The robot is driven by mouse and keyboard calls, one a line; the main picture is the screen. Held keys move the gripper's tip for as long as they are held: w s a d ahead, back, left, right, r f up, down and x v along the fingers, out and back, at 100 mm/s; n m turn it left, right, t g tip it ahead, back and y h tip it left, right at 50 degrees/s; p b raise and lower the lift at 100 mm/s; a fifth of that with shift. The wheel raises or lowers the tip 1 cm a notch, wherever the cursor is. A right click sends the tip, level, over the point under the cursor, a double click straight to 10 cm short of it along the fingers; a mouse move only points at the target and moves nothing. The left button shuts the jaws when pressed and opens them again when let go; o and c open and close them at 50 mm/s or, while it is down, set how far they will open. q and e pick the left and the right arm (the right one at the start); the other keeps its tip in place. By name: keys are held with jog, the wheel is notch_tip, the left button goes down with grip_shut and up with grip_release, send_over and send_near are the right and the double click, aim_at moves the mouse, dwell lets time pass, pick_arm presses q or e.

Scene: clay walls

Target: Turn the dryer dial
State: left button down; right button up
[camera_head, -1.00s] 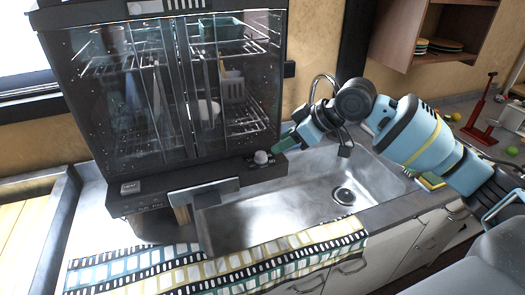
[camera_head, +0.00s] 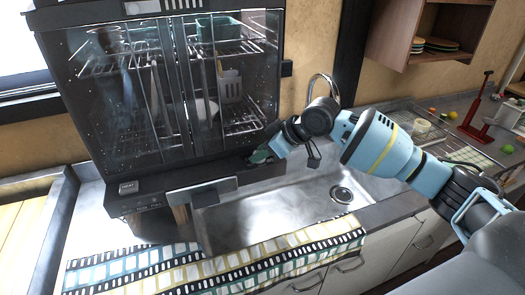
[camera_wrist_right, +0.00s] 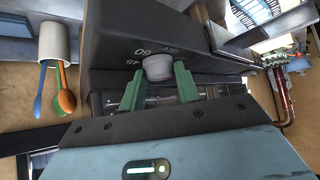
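The dryer (camera_head: 97,152) is a dark cabinet with a glass front and racks of dishes inside. Its dial is hidden behind my right gripper (camera_head: 262,155) in the head view. In the right wrist view the light grey dial (camera_wrist_right: 158,67) sits on the dark panel near printed numbers. My right gripper (camera_wrist_right: 158,82) is open there, with one green finger on each side of the dial. The right finger looks very close to it; I cannot tell whether either finger touches. My left gripper is not in view.
A steel sink (camera_head: 290,205) with a curved faucet (camera_head: 322,85) lies below and right of the dryer. A patterned towel (camera_head: 215,268) lies along the counter's front edge. A wall shelf (camera_head: 400,30) hangs at the upper right.

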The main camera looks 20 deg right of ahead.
jog(key=c, duration=0.4)
jog(key=shift+c, duration=0.2)
jog(key=shift+m, duration=0.3)
jog(key=m+t+h, duration=0.1)
jog(key=m+h, duration=0.1)
jog(key=m, duration=0.1)
jog(key=shift+s+a+m+t+h, duration=0.15)
jog(key=shift+a+m+t+h, duration=0.15)
jog(key=shift+t+h, duration=0.1)
jog(key=m+h, duration=0.1)
jog(key=m, duration=0.1)
jog(key=m+h, duration=0.3)
jog(key=shift+a+m+t, duration=0.3)
jog(key=shift+t, duration=0.1)
jog(key=m+h, duration=0.2)
jog(key=m, duration=0.1)
jog(key=m+g+h, duration=0.1)
jog(key=m+h, duration=0.1)
jog(key=shift+a, duration=0.25)
jog(key=shift+w+m+g+h, duration=0.1)
jog(key=shift+m+g+h, duration=0.6)
jog(key=shift+m, duration=0.5)
jog(key=shift+w+m+g+h, duration=0.1)
jog(key=shift+m+g+h, duration=0.55)
jog(key=shift+m, duration=0.55)
jog(key=o, duration=0.7)
